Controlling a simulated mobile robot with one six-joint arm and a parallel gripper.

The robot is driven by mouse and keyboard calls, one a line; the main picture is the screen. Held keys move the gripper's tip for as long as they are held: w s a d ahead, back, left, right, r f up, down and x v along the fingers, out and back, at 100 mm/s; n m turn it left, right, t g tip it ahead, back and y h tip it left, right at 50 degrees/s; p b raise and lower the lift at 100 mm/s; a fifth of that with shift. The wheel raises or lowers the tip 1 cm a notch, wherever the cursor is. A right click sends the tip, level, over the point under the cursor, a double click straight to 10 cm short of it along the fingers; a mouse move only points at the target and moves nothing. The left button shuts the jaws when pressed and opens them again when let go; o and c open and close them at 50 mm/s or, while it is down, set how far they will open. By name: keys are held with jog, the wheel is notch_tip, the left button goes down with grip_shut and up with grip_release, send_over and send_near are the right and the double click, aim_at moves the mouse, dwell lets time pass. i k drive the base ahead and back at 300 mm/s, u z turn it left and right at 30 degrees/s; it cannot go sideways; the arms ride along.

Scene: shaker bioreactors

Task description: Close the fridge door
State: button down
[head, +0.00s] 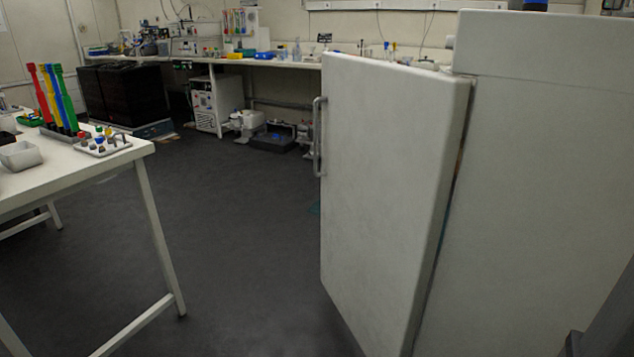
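The white fridge door (385,190) stands upright in the centre right, its outer face toward me. Its grey vertical handle (318,137) is at the door's left edge. The door's right edge meets the white fridge body (550,190) along a dark narrow gap, where small specks of colour show. The door stands at an angle to the fridge body and looks open, but how far I cannot tell. The fridge's inside is hidden behind the door. My gripper is not in view.
A white table (75,170) with a rack of coloured tools (58,100) and a small tray stands at the left. A long bench (270,62) with lab equipment runs along the back wall. The dark floor (225,230) between table and door is clear.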

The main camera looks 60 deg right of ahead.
aim_at(391, 133)
jog(key=u, duration=0.05)
jog(key=i, duration=0.9)
jog(key=z, duration=0.05)
